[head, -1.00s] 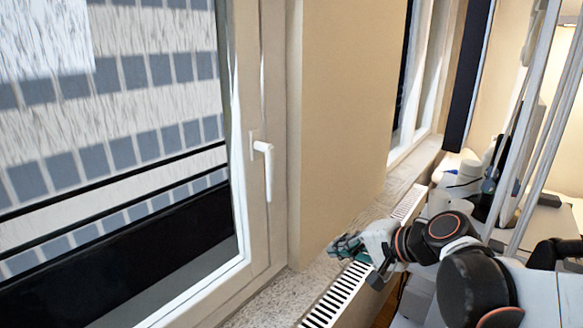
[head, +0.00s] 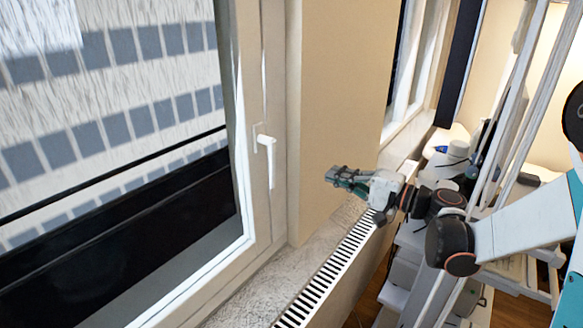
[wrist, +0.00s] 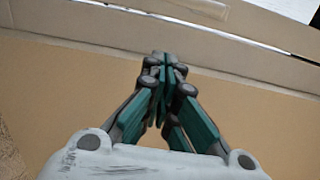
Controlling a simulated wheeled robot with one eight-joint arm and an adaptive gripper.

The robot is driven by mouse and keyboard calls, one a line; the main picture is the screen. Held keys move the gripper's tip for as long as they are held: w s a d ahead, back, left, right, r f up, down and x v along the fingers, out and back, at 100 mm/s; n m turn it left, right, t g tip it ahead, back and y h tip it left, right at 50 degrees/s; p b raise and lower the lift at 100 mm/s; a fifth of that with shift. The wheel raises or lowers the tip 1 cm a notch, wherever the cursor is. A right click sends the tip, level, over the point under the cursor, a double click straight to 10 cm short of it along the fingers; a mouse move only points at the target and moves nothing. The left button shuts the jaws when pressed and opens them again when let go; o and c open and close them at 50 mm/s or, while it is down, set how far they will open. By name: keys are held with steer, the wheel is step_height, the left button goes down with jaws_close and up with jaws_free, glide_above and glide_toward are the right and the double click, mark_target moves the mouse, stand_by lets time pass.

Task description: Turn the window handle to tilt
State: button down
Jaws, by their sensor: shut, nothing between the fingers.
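The white window handle (head: 268,160) is on the right side of the window frame in the head view. Its grip hangs straight down from the mount. My gripper (head: 333,176) is to the right of the handle and slightly lower in the picture, in front of the beige wall and apart from the handle. Its fingers point left. In the wrist view my gripper (wrist: 162,58) has its fingertips together with nothing between them. The handle cannot be made out in the wrist view.
The closed window (head: 110,150) fills the left, with a building outside. A stone sill (head: 262,280) and a slotted radiator grille (head: 325,283) run below. The beige wall (head: 340,100) stands right of the handle. Cluttered shelves (head: 410,250) are at the right.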

steer(key=shift+w+a, duration=0.1)
steer(key=w+a+p, duration=0.1)
steer(key=w+a, duration=0.2)
steer(key=a, duration=0.8)
stand_by(0.5)
steer(key=shift+s+a+f+m, duration=0.1)
steer(key=shift+s+a+m, duration=0.1)
steer(key=shift+s+m, duration=0.1)
